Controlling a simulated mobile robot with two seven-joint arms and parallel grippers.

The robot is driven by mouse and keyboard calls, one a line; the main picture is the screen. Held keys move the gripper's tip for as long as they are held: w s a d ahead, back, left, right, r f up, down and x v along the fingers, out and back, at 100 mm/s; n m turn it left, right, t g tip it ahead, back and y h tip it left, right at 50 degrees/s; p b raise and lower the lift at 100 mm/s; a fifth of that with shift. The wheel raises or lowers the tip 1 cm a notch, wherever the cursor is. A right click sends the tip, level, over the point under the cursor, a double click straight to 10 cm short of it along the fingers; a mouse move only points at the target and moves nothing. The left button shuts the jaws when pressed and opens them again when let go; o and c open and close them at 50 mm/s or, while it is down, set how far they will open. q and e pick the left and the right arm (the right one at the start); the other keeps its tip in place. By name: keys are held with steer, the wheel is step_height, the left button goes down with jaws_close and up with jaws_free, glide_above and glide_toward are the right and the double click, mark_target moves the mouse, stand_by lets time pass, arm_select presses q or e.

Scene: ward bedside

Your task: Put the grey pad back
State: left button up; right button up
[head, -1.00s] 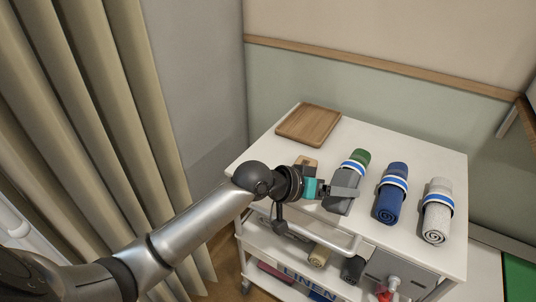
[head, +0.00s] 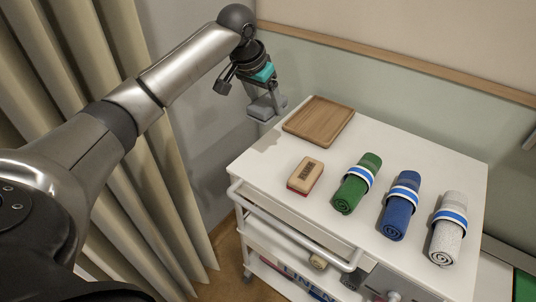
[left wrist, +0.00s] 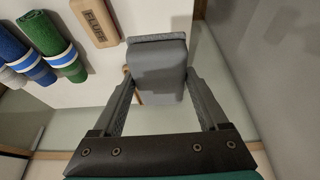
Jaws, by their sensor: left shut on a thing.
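The grey pad (left wrist: 158,72) is a block with rounded edges, held between the two fingers of my left gripper (left wrist: 163,98) in the left wrist view. In the head view the left gripper (head: 266,99) is shut on the grey pad (head: 263,109), raised in the air by the left edge of the trolley top, left of the wooden tray (head: 319,121). The tray is empty and lies at the back left of the trolley top. In the left wrist view the pad hides most of what lies behind it. My right gripper is not in view.
On the white trolley top (head: 270,180) lie a wooden block with a red underside (head: 305,175) and green (head: 357,183), blue (head: 400,205) and pale grey (head: 448,228) rolls with striped bands. A rail runs along the front. A curtain (head: 150,150) hangs left.

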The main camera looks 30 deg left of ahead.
mark_target(269, 158)
arm_select(q)
step_height(269, 158, down, 17)
steer(key=b, duration=0.2)
steer(key=shift+r+b, duration=0.1)
steer(key=shift+b, duration=0.2)
steer(key=o, duration=1.1)
steer(key=shift+r, duration=0.1)
steer(key=p+v, duration=0.2)
steer(key=v, duration=1)
steer(key=shift+p, duration=0.3)
